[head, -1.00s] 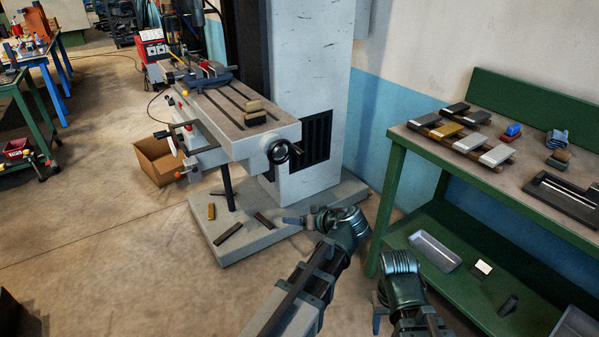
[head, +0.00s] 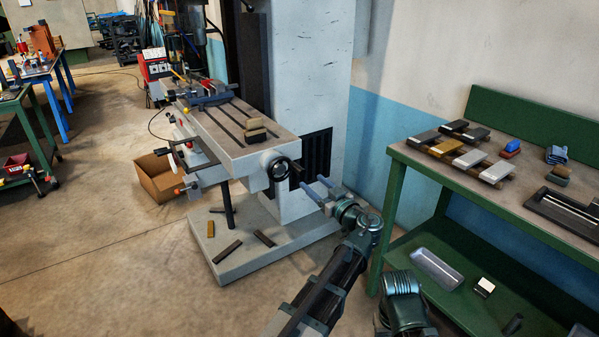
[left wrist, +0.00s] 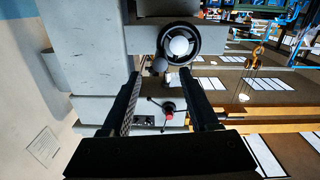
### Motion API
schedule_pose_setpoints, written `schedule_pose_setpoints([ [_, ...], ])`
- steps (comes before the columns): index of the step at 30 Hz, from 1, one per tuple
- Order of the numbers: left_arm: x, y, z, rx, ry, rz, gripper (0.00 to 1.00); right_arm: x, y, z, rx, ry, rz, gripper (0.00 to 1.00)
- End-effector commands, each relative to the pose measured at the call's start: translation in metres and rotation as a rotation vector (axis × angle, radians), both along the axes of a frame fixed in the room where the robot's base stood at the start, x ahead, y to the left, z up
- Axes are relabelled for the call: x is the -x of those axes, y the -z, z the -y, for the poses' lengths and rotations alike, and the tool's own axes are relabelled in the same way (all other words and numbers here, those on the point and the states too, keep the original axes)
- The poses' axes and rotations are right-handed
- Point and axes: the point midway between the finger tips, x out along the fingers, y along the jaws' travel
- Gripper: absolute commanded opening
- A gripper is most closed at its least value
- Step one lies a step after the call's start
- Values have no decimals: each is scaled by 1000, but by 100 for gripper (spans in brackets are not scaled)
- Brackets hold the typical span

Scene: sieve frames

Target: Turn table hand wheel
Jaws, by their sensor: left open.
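The table hand wheel (head: 279,168) is a dark round wheel on the front end of the grey machine table (head: 236,153). In the left wrist view the wheel (left wrist: 166,36) has a dark rim, a pale hub and a small dark handle knob (left wrist: 159,65) at its lower left. My left gripper (head: 313,184) is open and empty, just right of the wheel, fingers pointing at it. In the left wrist view the left gripper (left wrist: 160,76) has its fingertips below the wheel, with the knob showing between them; contact cannot be told. My right arm shows at the bottom, its gripper out of sight.
A green workbench (head: 440,163) with blocks and tools stands to the right. The machine column (head: 310,90) rises behind the table, on a wide grey base (head: 285,245). A cardboard box (head: 160,178) sits left of the machine. Open floor lies at front left.

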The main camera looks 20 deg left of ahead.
Motion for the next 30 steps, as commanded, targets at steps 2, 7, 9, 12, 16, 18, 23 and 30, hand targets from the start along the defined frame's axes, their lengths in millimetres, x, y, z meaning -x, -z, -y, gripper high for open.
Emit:
schedule_pose_setpoints([
  [2,-13,0,-14,0,-4,0,61,0,0,0,0,0,0,55],
  [7,-33,0,-39,1,-2,-1,61,0,0,0,0,0,0,55],
  [9,-39,0,-48,1,-3,-1,61,0,0,0,0,0,0,55],
  [12,-47,0,-56,0,-1,-1,61,0,0,0,0,0,0,55],
  [16,-52,0,-64,0,-1,-1,61,0,0,0,0,0,0,55],
  [18,-54,0,-66,0,0,-1,61,0,0,0,0,0,0,55],
  [23,-55,0,-67,0,1,-1,61,0,0,0,0,0,0,55],
  [30,-54,0,-67,0,1,-1,47,0,0,0,0,0,0,55],
])
